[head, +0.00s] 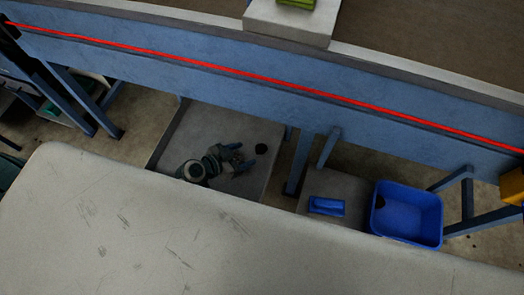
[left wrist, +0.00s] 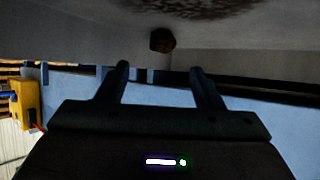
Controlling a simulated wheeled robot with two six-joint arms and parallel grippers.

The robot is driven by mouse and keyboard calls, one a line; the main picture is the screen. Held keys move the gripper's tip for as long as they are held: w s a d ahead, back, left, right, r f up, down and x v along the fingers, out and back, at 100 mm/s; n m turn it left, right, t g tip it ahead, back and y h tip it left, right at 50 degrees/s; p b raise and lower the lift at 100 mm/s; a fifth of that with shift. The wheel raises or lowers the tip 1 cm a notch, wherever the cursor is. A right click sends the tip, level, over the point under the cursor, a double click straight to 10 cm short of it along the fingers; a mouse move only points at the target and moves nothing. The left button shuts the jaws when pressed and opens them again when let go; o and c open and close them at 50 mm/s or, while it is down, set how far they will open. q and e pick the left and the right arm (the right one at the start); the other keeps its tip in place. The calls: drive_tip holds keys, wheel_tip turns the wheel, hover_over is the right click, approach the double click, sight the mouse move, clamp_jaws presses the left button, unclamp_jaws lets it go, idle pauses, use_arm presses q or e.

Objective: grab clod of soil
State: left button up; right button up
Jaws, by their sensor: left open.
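A small dark clod of soil (head: 261,149) lies on a grey surface low beneath the blue frame. My left gripper (head: 245,155) is open, just left of the clod in the head view, with its fingers pointing towards it. In the left wrist view the clod (left wrist: 162,40) shows as a dark brown lump beyond the two fingertips (left wrist: 162,70), roughly centred between them. No contact shows, and nothing is between the fingers. My right gripper is not in view.
The long blue beam (head: 270,88) with a red line crosses above, and a pale worn surface (head: 160,235) fills the foreground.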

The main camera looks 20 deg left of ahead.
sight(258, 149)
use_arm(q)
drive_tip(key=shift+p+x, duration=0.65)
drive_tip(key=shift+x, duration=1)
drive_tip(key=shift+a+p+x, duration=0.2)
drive_tip(key=shift+p+x, duration=0.45)
drive_tip(key=shift+x, duration=1.6)
drive_tip(key=shift+f, duration=0.1)
drive_tip(key=c, duration=1.1)
